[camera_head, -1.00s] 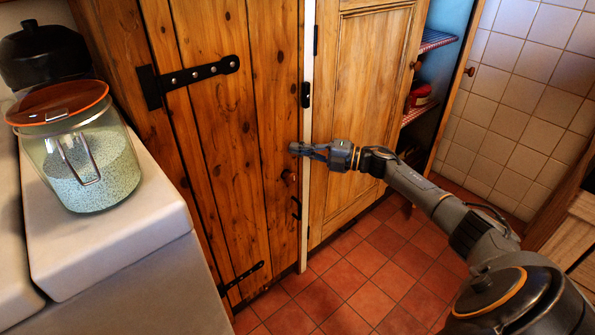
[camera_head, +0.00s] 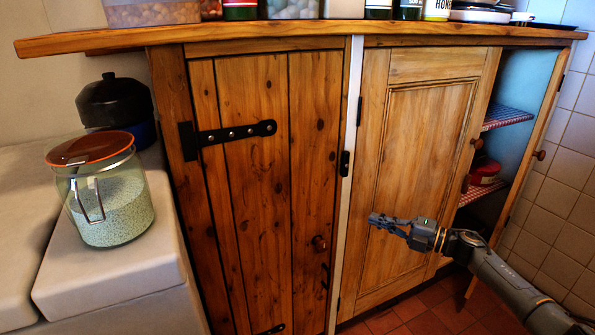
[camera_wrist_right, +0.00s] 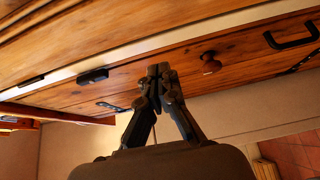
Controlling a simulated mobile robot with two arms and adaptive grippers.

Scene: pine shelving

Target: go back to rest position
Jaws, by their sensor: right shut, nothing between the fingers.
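My right gripper (camera_head: 388,223) is shut and empty in the head view, in front of the light pine cabinet door (camera_head: 415,170). Its arm comes in from the lower right. In the right wrist view the shut fingertips (camera_wrist_right: 159,72) point toward the cabinet front, near a round wooden knob (camera_wrist_right: 211,63); I cannot tell how large the gap is. My left gripper is in neither view.
A dark-hinged plank door (camera_head: 265,190) is closed. At right, an open door (camera_head: 530,150) shows shelves with a red item (camera_head: 485,172). A glass jar (camera_head: 110,200) and black pot (camera_head: 115,100) stand at left. Jars line the countertop (camera_head: 300,33).

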